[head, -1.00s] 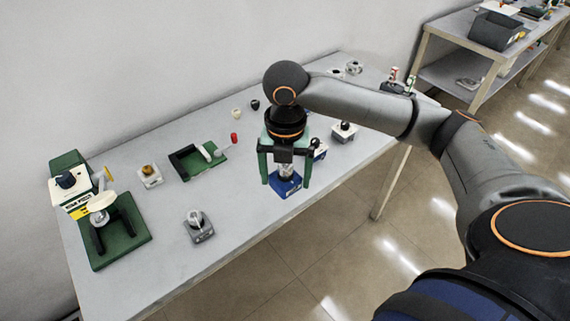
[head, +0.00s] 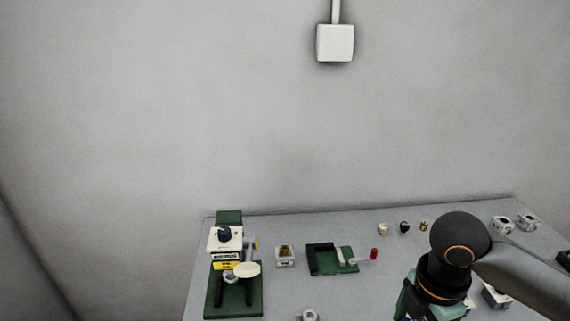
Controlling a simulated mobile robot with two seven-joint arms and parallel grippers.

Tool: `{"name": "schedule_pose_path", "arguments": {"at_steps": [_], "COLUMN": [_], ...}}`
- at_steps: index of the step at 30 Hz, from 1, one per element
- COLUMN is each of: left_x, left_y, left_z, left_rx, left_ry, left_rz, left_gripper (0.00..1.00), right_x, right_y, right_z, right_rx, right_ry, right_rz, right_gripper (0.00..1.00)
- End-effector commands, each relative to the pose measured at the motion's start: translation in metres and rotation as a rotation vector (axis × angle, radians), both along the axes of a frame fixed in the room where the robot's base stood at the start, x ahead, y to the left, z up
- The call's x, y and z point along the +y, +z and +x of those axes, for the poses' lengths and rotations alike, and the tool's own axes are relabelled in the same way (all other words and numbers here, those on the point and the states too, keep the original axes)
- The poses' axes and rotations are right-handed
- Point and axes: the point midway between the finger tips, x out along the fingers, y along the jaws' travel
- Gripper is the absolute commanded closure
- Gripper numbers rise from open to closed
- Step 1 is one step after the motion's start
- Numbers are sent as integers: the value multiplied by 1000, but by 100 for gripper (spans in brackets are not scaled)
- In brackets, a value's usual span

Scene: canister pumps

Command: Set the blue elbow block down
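My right gripper (head: 430,303) hangs over the right part of the table, cut off by the bottom edge of the head view. Its green finger parts show, but its fingertips lie out of frame. The blue elbow block is not clearly visible; at most a dark bluish sliver shows beside the gripper at the bottom edge. Whether the block is held or standing on the table cannot be told. My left gripper is not in view.
A green press stand (head: 233,303) stands at the table's left. Right of it are a small white block (head: 285,256), a green fixture (head: 325,259) and a red piece (head: 374,254). Small caps and white blocks lie farther right. The grey table (head: 290,226) has bare room between them.

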Motion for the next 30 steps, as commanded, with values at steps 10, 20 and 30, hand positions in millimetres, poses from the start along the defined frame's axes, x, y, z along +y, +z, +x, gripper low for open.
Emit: {"name": "schedule_pose_path", "arguments": {"at_steps": [10,20,30], "left_x": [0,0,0], "left_y": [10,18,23], "left_z": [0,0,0], "left_rx": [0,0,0], "left_ry": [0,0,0], "left_rz": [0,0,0], "left_gripper": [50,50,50], "right_x": [7,12,16], "right_y": [11,20,25], "right_z": [4,8,11], "right_rx": [1,1,1], "right_ry": [-653,-1275,-1726], "right_rz": [2,0,-1], "right_gripper": [75,75,75]}}
